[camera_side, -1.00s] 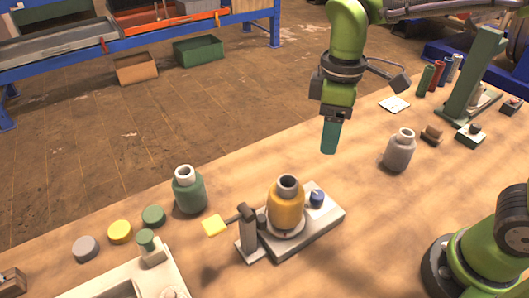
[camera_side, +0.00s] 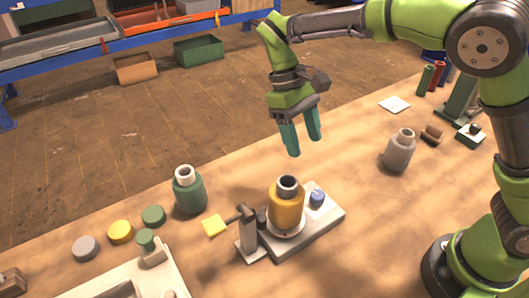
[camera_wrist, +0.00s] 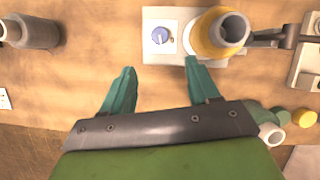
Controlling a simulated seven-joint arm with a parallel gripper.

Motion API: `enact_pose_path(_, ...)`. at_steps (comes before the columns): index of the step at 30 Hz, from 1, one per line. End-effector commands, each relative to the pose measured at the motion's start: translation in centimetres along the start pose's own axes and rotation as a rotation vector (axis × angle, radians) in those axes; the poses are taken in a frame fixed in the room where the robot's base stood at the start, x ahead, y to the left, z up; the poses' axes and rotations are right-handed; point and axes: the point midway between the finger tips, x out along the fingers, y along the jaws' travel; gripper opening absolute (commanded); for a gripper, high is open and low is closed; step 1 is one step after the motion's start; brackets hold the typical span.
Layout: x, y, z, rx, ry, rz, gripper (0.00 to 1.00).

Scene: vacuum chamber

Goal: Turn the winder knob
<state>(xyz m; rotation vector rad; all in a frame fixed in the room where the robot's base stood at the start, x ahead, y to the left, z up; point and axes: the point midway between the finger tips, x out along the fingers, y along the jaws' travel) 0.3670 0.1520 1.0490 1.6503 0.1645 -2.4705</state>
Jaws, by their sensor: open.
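The winder knob, a small blue knob (camera_side: 317,197), sits on the right end of a pale base plate (camera_side: 332,216). In the wrist view the blue knob (camera_wrist: 160,35) lies beyond my fingertips, roughly ahead of the gap between them. A yellow bottle-shaped spool (camera_side: 286,205) stands upright on the same base, beside the knob; it also shows in the wrist view (camera_wrist: 219,33). My gripper (camera_side: 306,148) is open and empty, pointing down. It is above the table, clear of the knob and the spool. Its two teal fingers also show in the wrist view (camera_wrist: 160,66).
A green bottle (camera_side: 188,191) stands further left and a grey bottle (camera_side: 399,150) to the right. Several round caps (camera_side: 120,232) lie at left. Table between base and grey bottle is clear.

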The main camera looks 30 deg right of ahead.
Motion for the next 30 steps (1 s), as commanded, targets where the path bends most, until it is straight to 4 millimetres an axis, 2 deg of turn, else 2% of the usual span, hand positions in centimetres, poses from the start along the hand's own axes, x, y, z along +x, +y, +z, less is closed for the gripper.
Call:
enact_pose_path(9,7.2,-0.1,0.1,-0.002,-0.005,0.002,0.6)
enact_pose_path(15,11.0,0.0,0.1,0.0,-0.003,0.002,0.6)
enact_pose_path(21,13.3,0.0,0.0,-0.001,-0.001,0.001,0.6)
enact_pose_path(30,13.8,0.0,0.0,-0.001,0.002,0.0,0.6)
